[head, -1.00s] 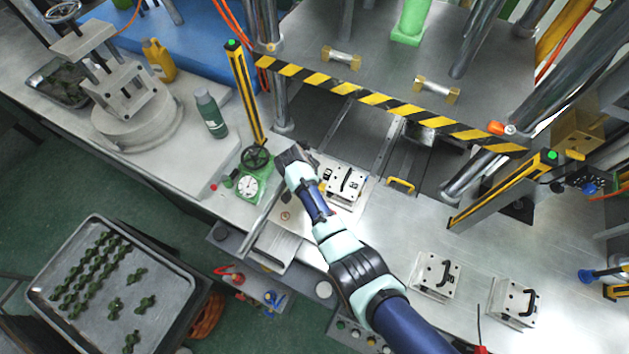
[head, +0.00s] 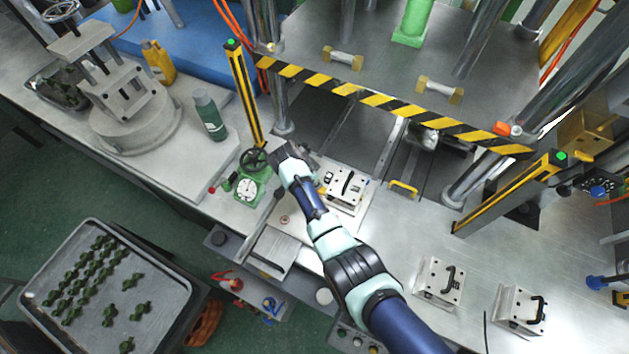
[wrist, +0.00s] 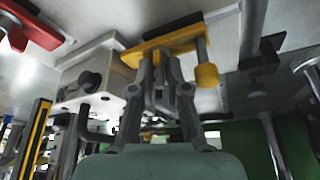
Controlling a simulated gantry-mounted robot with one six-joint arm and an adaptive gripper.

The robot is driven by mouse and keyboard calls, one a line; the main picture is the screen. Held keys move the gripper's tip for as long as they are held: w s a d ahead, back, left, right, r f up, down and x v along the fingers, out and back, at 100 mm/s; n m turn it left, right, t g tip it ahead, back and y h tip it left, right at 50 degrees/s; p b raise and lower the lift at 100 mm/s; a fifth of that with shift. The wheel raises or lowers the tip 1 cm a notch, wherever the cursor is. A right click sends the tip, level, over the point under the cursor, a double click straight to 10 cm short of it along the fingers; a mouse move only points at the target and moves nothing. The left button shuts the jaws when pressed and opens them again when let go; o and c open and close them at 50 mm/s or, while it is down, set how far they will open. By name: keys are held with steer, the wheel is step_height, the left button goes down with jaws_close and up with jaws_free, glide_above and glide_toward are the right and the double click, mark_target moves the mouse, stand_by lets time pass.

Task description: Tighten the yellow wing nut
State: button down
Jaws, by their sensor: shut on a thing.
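In the wrist view, a yellow clamp piece (wrist: 172,44), which I take for the wing nut part, crosses just beyond my gripper (wrist: 163,78). A bolt with a rounded yellow end (wrist: 206,76) stands at its right. My fingers are close together and shut at the yellow piece; the exact contact is hidden between them. In the head view, my gripper (head: 284,153) is beside the metal mould block (head: 345,187) with a black handle, on its left. A bit of yellow (head: 322,189) shows at the block's left edge, partly behind my arm.
A green stand with a dial gauge (head: 246,188) and handwheel is close to the left of my gripper. The striped press edge (head: 380,98) runs behind. A yellow handle (head: 403,188) and two more mould blocks (head: 437,280) lie to the right, with bare table between.

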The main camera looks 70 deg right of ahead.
stand_by(0.8)
steer(key=c, duration=1.2)
jaws_free()
